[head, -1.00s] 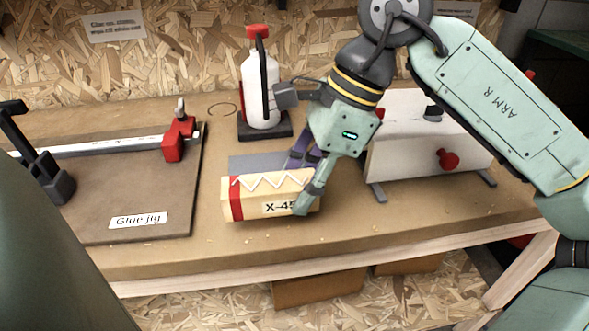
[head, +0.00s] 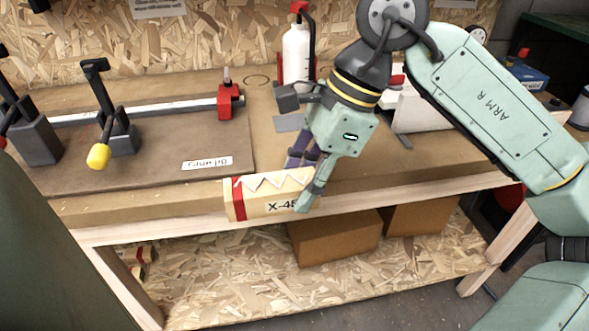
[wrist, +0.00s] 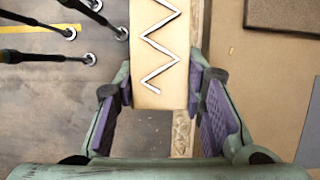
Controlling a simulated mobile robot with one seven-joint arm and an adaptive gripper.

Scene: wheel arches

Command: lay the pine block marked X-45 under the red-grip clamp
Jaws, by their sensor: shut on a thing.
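The pine block marked X-45 (head: 255,204) has a red band at its left end and a white zigzag on top. My gripper (head: 303,180) is shut on it, near its right end, and holds it level at the bench's front edge. In the wrist view the block (wrist: 155,45) lies between the purple pads of my gripper (wrist: 160,85). The red-grip clamp (head: 35,142) stands at the far left on the glue jig board (head: 160,160); only a bit of its red grip shows at the picture's edge. The block is right of and in front of it.
A yellow-grip clamp (head: 98,155) stands on the jig between the red-grip clamp and my gripper. A red stop (head: 230,101) sits on the jig's metal bar. A white bottle (head: 297,52) stands behind my gripper. Cardboard boxes (head: 335,238) are under the bench.

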